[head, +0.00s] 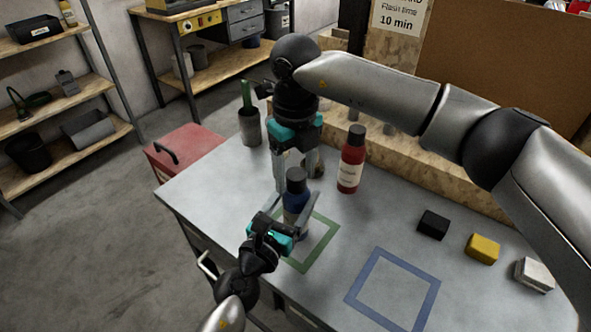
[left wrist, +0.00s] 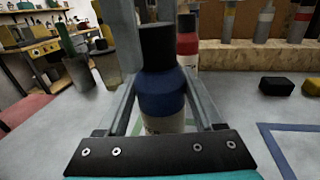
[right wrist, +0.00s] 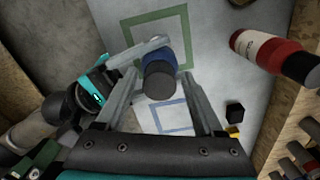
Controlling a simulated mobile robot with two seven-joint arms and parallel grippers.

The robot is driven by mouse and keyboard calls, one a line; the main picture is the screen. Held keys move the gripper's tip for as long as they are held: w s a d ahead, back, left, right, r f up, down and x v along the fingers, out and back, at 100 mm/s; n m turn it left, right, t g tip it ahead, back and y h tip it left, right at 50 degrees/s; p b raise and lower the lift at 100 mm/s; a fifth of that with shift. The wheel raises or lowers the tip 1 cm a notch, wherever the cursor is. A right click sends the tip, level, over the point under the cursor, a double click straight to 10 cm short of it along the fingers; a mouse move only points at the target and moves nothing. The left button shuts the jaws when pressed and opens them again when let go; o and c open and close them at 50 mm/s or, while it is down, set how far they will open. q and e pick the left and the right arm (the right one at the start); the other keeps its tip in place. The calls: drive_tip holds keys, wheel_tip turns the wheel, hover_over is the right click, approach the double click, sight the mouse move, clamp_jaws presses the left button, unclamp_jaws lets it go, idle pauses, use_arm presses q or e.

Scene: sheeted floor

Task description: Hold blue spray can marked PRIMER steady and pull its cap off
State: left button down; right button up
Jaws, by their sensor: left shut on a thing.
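The blue spray can (head: 293,214) stands upright with its black cap (head: 296,174) on. My left gripper (head: 294,206) is shut on the can's body from the near side. The left wrist view shows the blue can (left wrist: 163,92) between both fingers, with a pale label low down; no wording is readable. My right gripper (head: 297,183) points down from above, its fingers on either side of the cap. In the right wrist view the black cap (right wrist: 160,82) lies between the open fingers, with gaps on both sides.
A red bottle (head: 351,162) stands just right of the can. A green square outline (head: 322,243) lies under the can and a blue one (head: 430,296) to its right. Black (head: 433,224), yellow (head: 482,248) and white (head: 534,274) blocks sit at the right. A cup (head: 250,128) stands at the back left.

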sight(295, 173)
clamp_jaws()
idle(0.3)
drive_tip(key=shift+r, duration=0.3)
idle(0.8)
drive_tip(key=shift+r, duration=0.9)
drive_tip(key=shift+r, duration=0.1)
drive_tip(key=shift+r, duration=1.95)
use_arm(q)
unclamp_jaws()
